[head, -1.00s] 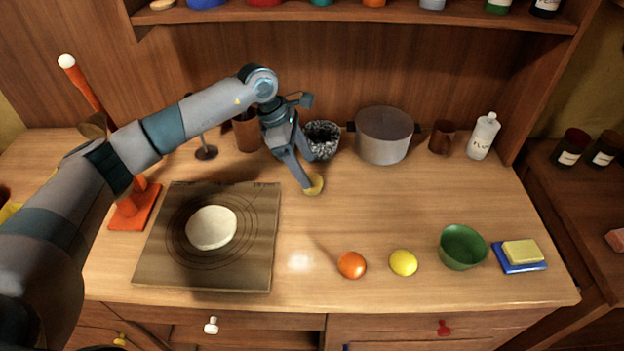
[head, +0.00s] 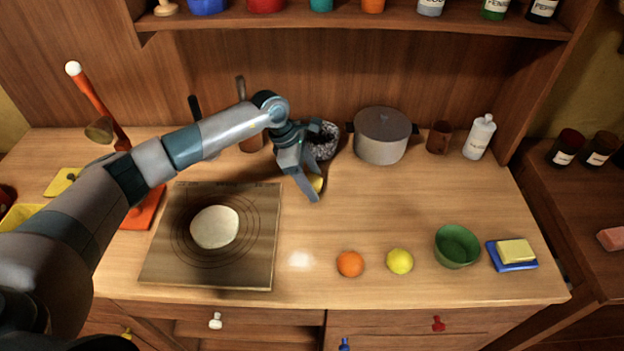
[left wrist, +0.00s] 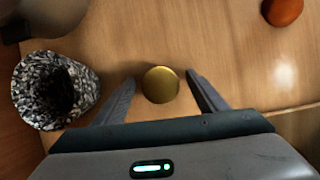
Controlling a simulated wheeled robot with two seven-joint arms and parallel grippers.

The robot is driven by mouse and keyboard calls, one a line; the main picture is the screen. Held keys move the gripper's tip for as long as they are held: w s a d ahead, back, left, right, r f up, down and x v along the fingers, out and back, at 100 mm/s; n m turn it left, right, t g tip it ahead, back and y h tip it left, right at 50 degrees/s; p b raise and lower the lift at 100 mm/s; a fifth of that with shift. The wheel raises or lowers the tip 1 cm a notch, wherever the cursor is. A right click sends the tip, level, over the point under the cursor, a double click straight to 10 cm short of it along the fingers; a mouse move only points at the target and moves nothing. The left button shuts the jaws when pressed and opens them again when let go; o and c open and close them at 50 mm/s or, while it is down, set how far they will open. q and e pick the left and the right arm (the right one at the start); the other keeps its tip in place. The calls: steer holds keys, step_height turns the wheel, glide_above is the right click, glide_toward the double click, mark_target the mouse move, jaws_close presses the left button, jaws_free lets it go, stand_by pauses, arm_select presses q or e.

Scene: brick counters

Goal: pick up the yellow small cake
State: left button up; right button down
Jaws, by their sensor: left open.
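The yellow small cake (left wrist: 160,84) is a small round yellow piece on the wooden counter. In the left wrist view it lies between the two open fingers of my left gripper (left wrist: 160,92), with a gap on both sides. In the head view the cake (head: 317,183) is partly hidden behind the fingers of my left gripper (head: 314,190). My right gripper is in neither view.
A speckled dark bowl (head: 324,140) stands close behind the left gripper, with a grey pot (head: 382,135) to its right. A board (head: 262,250) with dough lies left. An orange (head: 350,264), a lemon (head: 400,261) and a green bowl (head: 457,246) stand nearer the front.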

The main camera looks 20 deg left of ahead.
arm_select(q)
steer(key=shift+f, duration=0.15)
stand_by(0.3)
steer(key=c, duration=1.1)
steer(key=shift+c, duration=0.2)
